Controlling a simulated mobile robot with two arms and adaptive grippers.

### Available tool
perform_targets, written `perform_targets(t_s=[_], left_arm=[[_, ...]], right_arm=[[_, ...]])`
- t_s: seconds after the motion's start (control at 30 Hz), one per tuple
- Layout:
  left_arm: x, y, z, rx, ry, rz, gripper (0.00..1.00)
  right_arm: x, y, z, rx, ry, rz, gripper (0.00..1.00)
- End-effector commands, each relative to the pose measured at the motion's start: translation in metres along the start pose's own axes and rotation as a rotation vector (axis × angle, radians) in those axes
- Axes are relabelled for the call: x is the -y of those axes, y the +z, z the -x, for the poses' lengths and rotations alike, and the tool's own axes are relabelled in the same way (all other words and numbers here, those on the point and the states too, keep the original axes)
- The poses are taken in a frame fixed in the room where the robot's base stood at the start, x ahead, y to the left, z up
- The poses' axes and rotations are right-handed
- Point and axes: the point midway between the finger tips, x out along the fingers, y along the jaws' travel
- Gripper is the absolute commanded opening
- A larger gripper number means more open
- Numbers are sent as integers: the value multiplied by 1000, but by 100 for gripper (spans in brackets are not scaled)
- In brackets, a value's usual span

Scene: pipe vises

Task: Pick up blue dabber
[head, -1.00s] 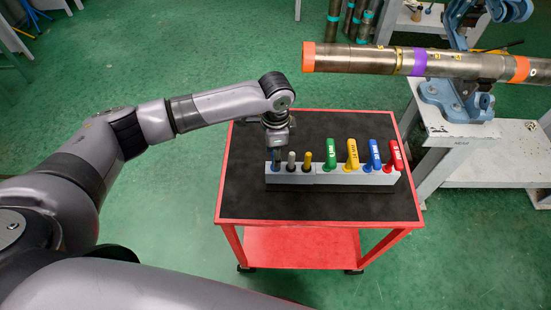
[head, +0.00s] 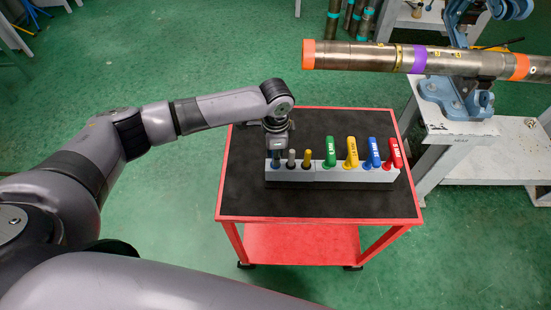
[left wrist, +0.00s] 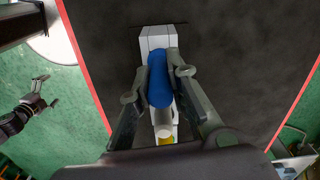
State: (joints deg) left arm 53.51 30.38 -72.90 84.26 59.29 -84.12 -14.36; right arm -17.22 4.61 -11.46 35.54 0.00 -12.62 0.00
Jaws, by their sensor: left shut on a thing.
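The blue dabber (left wrist: 159,80) stands at the left end of a light grey rack (head: 335,177). In the left wrist view its blue body lies between the two fingers of my left gripper (left wrist: 160,82), which is shut on it. In the head view my left gripper (head: 277,150) is down at the rack's left end and mostly hides the dabber. I cannot tell whether the dabber's lower end is clear of its slot. My right gripper (left wrist: 45,93) shows at the left of the left wrist view, with its fingers apart and nothing between them.
The rack sits on a red cart with a black top (head: 290,207). A pipe (head: 380,58) in a blue vise lies behind.

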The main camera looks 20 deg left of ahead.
Motion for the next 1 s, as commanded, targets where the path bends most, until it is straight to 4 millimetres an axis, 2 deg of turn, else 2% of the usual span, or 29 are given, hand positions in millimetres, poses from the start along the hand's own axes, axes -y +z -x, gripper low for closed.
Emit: perform_targets(t_s=[0.37, 0.57, 0.77, 1.0], left_arm=[[0, 0, 2, 0, -1, 1, 0], [1, -1, 20, -3, -2, 0, 0], [1, -1, 56, -4, -3, 0, 0], [2, -1, 118, -4, -6, -1, 0]], right_arm=[[0, 0, -1, 0, 0, 0, 100], [0, 0, -4, 0, 0, 0, 100], [0, 1, -12, -1, 0, 0, 100], [0, 2, -24, -1, 0, 0, 100]])
